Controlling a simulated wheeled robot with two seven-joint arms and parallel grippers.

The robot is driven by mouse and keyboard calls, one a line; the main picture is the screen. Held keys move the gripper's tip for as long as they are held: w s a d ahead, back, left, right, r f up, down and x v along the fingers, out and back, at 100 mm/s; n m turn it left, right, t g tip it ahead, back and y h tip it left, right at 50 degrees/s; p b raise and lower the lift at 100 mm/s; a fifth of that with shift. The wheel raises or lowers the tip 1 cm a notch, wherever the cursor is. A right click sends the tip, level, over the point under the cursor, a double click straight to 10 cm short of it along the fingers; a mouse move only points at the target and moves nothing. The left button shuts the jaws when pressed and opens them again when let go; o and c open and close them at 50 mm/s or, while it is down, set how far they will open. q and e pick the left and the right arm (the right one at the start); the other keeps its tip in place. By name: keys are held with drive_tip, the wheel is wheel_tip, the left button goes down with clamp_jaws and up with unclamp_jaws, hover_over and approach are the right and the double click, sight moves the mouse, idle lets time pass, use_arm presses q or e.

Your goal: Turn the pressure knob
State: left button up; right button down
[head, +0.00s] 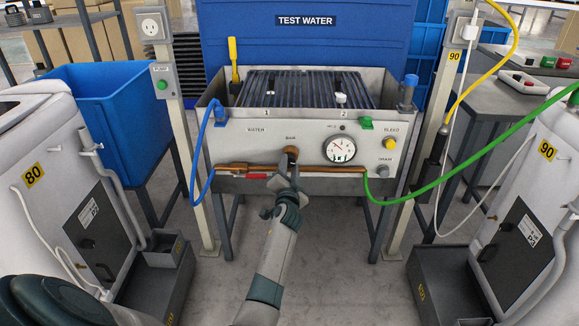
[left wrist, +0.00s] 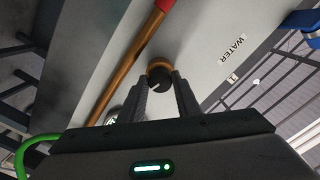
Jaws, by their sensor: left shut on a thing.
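The pressure knob (head: 291,151), a small brown-orange knob with a dark face, sits under the "BAR" label on the front panel of the test tank (head: 290,135). My left gripper (head: 289,166) reaches it from below and is shut on it. In the left wrist view the knob (left wrist: 159,73) shows between the tips of the two dark fingers (left wrist: 160,88). A round white gauge (head: 339,150) with a red needle is to the right of the knob. My right gripper is not in view.
A copper pipe with a red handle (head: 257,176) runs just below the knob. A blue hose (head: 197,150) hangs left and a green hose (head: 450,172) sags right. A yellow button (head: 389,143) is at right. Grey posts flank the tank, with white machines on both sides.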

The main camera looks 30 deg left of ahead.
use_arm(q)
drive_tip(key=shift+m, duration=0.4)
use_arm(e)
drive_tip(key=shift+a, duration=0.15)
use_arm(q)
drive_tip(key=o, duration=1.1)
drive_tip(key=shift+c, duration=0.2)
drive_tip(key=shift+s+f, duration=0.1)
drive_tip(key=shift+s, duration=0.05)
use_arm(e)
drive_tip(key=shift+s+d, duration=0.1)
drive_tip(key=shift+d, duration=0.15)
